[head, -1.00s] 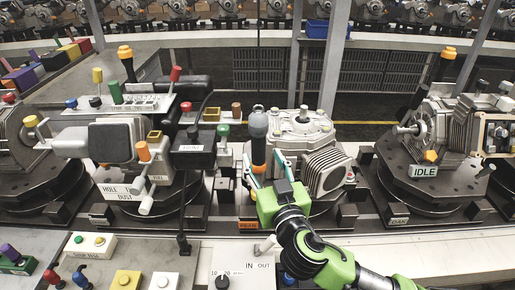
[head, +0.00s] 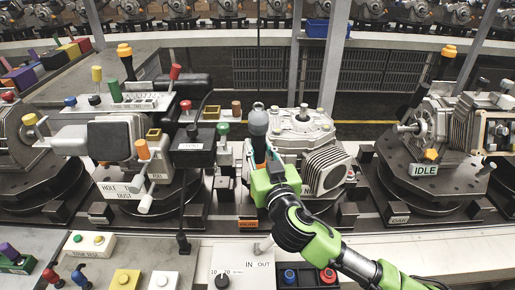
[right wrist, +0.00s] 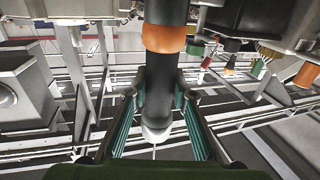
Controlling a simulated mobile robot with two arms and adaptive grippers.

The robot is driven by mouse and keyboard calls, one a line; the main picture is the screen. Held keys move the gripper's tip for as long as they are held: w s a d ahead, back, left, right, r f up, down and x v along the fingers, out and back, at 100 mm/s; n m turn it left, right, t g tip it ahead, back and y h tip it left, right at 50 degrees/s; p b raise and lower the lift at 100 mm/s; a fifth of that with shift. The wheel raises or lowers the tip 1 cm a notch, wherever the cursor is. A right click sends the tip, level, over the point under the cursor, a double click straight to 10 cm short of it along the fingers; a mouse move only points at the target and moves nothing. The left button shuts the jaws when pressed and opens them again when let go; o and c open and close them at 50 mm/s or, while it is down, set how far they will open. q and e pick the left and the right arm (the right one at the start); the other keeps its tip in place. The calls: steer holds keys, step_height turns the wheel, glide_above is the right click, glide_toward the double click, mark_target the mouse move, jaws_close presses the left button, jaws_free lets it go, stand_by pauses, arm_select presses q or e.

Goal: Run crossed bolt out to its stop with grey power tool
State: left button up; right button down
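The power tool (head: 258,124), with a grey-blue upper part and an orange band lower down, hangs upright in front of the middle fixture in the head view. In the right wrist view the tool (right wrist: 163,60) is a dark cylinder with an orange band and a pale rounded end. My right gripper (head: 264,157) is at the tool's lower part, with its teal fingers on either side of it. The fingers (right wrist: 161,95) look spread, with a slim gap beside the tool. I cannot pick out the crossed bolt. My left gripper is not in view.
The middle fixture holds a ribbed grey housing (head: 322,172) just right of the tool. A black control box (head: 193,146) on a post stands to the left. A fixture labelled IDLE (head: 425,170) stands at right.

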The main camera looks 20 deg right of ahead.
mark_target(260, 120)
steer(key=shift+r, duration=0.2)
steer(key=shift+r+p, duration=3.55)
steer(key=shift+r, duration=0.8)
